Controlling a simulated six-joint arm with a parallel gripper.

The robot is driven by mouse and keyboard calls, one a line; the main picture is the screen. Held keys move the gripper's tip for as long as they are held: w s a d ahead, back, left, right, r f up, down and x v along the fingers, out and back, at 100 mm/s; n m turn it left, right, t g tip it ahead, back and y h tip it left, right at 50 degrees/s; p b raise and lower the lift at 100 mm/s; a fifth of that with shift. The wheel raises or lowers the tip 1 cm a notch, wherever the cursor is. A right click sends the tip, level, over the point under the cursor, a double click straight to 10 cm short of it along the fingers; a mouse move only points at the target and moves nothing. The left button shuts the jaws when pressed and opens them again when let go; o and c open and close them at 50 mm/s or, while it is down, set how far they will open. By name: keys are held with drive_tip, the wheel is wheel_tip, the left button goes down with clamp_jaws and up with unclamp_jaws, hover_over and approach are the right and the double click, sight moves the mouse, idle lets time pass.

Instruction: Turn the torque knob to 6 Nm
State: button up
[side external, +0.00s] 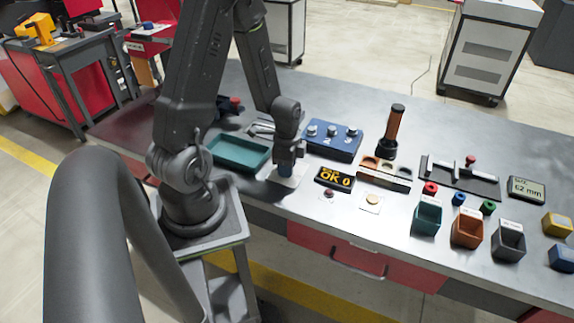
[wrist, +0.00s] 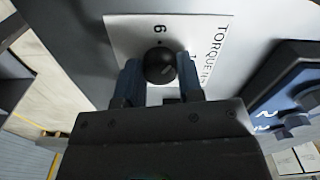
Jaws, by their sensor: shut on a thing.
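The torque knob (wrist: 159,66) is a round dark knob on a white plate (wrist: 122,33) in the wrist view. The plate carries sideways lettering "TORQUE" and a digit that looks like a 6, with a dot between it and the knob. A short light mark lies on the knob's top, right of its middle; its exact setting is hard to read. My gripper (wrist: 158,80) is shut on the knob, with a blue-grey finger on each side. In the side view my gripper (side external: 287,168) points down over the plate (side external: 293,181) and hides the knob.
A green tray (side external: 238,153) lies to the left.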

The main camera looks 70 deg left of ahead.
drive_tip(key=n, duration=0.6)
drive_tip(key=shift+n, duration=0.4)
idle(0.4)
drive_tip(key=o, duration=0.9)
drive_tip(key=shift+r, duration=0.15)
wheel_tip(320, 180, up, 14)
drive_tip(key=shift+f, duration=0.2)
drive_tip(key=shift+d, duration=0.1)
drive_tip(key=s+d+r+t, duration=0.1)
drive_tip(key=d+r+t, duration=0.1)
drive_tip(key=d+r, duration=0.2)
drive_tip(key=s+d+r+t, duration=0.1)
drive_tip(key=s+d+r, duration=0.1)
drive_tip(key=d+r, duration=0.2)
drive_tip(key=s+d+r+t, duration=0.1)
drive_tip(key=d+r+t, duration=0.1)
drive_tip(key=d+r, duration=0.3)
drive_tip(key=shift+s+d+r+t, duration=0.1)
drive_tip(key=shift+s+d+t, duration=0.05)
drive_tip(key=shift+d, duration=1.05)
drive_tip(key=shift+s+d+t, duration=0.15)
drive_tip(key=shift+d, duration=1)
